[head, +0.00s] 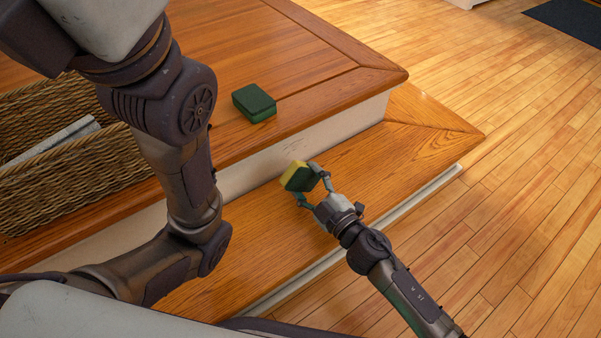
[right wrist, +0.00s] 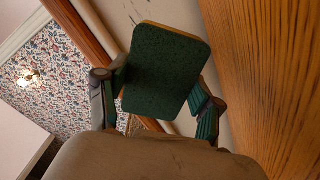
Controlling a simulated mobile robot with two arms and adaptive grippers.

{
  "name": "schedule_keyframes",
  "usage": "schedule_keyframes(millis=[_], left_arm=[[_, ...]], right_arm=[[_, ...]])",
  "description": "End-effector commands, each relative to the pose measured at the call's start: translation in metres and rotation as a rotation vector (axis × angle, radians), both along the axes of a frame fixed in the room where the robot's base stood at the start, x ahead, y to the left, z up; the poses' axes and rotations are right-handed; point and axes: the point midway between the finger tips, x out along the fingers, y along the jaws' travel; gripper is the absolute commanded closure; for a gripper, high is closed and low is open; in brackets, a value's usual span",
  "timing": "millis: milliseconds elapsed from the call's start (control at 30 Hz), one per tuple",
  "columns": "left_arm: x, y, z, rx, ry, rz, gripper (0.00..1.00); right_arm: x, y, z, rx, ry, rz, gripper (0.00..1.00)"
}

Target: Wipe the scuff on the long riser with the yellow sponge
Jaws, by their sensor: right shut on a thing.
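My right gripper (head: 307,183) is shut on the yellow sponge (head: 294,174), which has a dark green pad on one side. It holds the sponge above the lower wooden step, close to the cream long riser (head: 345,125). In the right wrist view the sponge's green face (right wrist: 167,70) sits between the two fingers and hides part of the riser. The scuff (head: 293,145) shows as faint dark marks on the riser, just above and behind the sponge. I cannot tell whether the sponge touches the riser. My left gripper is not in view; only the left arm shows.
A wicker basket (head: 70,170) with papers stands at the left. The lower step (head: 410,150) is clear to the right, and the wooden floor (head: 520,200) beyond is open.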

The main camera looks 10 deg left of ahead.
Motion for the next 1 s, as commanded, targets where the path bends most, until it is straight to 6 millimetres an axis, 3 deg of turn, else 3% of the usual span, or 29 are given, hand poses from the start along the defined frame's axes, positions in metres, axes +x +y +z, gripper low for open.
schedule_keyframes(millis=[500,1000], left_arm=[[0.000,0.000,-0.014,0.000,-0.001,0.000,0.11],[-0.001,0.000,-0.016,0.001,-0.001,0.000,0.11]], right_arm=[[0.034,0.035,-0.001,0.001,-0.002,0.001,0.62],[0.040,0.040,0.000,0.000,0.000,0.000,0.62]])
